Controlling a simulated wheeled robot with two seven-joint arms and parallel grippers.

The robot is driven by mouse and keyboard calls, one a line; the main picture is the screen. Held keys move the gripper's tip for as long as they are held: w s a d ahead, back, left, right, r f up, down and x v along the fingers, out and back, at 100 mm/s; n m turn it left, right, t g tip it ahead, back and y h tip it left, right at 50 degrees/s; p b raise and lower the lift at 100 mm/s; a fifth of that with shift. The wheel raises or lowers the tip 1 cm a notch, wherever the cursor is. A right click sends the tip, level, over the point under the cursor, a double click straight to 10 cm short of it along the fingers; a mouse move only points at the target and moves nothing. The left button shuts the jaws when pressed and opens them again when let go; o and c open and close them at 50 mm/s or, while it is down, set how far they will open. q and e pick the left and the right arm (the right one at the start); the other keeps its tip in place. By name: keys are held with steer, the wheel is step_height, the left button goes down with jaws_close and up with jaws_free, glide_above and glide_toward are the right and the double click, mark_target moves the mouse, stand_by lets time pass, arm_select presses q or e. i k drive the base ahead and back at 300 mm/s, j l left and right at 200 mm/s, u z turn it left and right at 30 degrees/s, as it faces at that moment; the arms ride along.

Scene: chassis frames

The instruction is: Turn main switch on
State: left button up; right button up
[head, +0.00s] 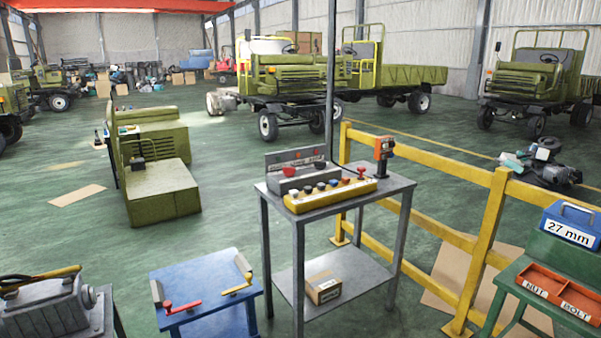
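A grey metal table (386,200) stands at the centre and holds the controls. A yellow control box (330,195) on it carries a row of dark, red, blue and white knobs or buttons, with a red raised knob (361,172) at its right end. Behind it is a grey panel (303,178) with two red handles (289,170). An orange and black device (382,150) stands upright at the table's right rear. I cannot tell which of these is the main switch, or its position; labels are too small to read. Neither of my grippers shows.
A blue table (215,275) with red and yellow levers stands front left. A yellow railing (485,235) runs behind the grey table to the right. A green stand with an orange nut and bolt tray (548,290) and blue 27 mm box (570,225) is at right.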

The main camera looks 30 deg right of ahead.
mark_target(288, 172)
steer(key=i+l, duration=0.5)
steer(key=i+l+u, duration=0.1)
steer(key=i+l, duration=0.35)
steer(key=i, duration=0.25)
